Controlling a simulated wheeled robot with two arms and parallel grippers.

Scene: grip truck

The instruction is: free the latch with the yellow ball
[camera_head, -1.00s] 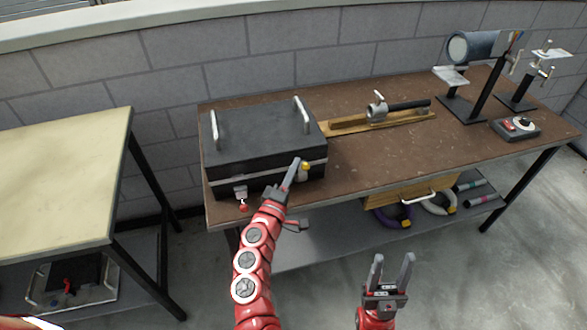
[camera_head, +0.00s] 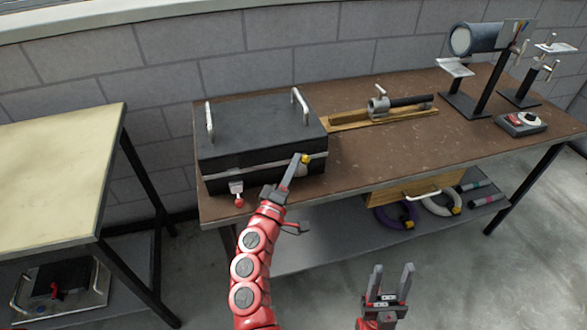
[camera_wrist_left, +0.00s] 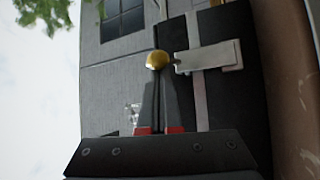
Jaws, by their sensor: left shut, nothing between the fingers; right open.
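The black case (camera_head: 262,135) with two metal handles on its lid sits at the left end of the brown workbench. The latch with the yellow ball (camera_head: 305,159) is on the right part of its front face. In the left wrist view the yellow ball (camera_wrist_left: 157,60) is right at my fingertips, beside the pale latch plate (camera_wrist_left: 208,57). My left gripper (camera_head: 298,166) is shut with nothing between its fingers, its tips at the ball; contact cannot be told. The latch with the red ball (camera_head: 238,196) hangs on the left front. My right gripper (camera_head: 391,276) is open and empty, in front of the bench.
A wooden board with a metal clamp (camera_head: 378,105) lies right of the case. A cylinder on a stand (camera_head: 474,40) and a small control box (camera_head: 520,123) are further right. A pale table (camera_head: 55,165) stands left. Purple and white rings (camera_head: 440,205) lie on the lower shelf.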

